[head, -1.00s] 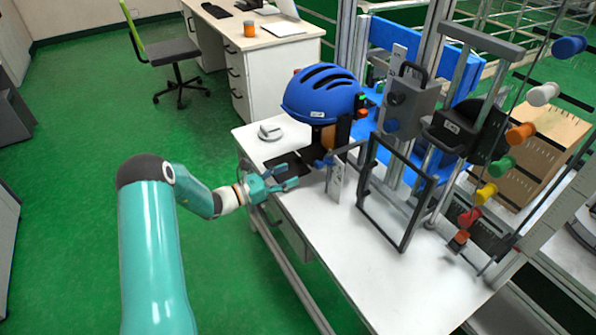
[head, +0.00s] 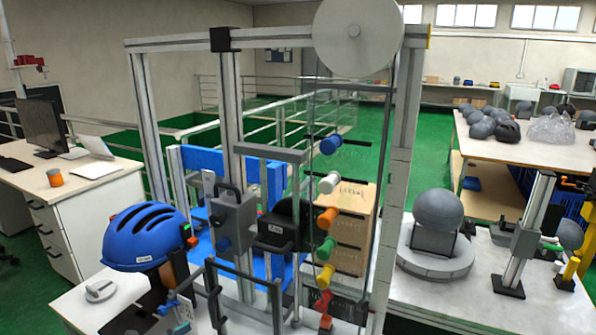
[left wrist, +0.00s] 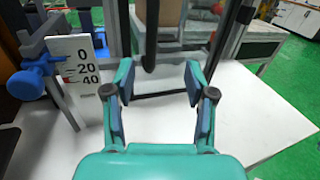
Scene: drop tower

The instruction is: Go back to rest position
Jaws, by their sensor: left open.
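My left gripper (left wrist: 158,85) is open and empty in the left wrist view, above the white bench top (left wrist: 262,118). A dark frame stands just beyond its fingers, and nothing is between them. In the head view only a small teal part of my left gripper (head: 181,318) shows at the bottom, below the blue helmet (head: 147,238). The helmet sits on a headform on the bench. A white scale plate (left wrist: 76,65) marked 0, 20 and 40 stands left of the gripper, with a blue knob (left wrist: 32,76) beside it. My right gripper is not in view.
The drop tower (head: 231,110) rises over the bench with coloured knobs (head: 325,249) along a rod. A dark upright frame (head: 246,299) stands at the front. A desk (head: 75,178) is at the left. A grey ball (head: 438,211) rests on a round base at the right.

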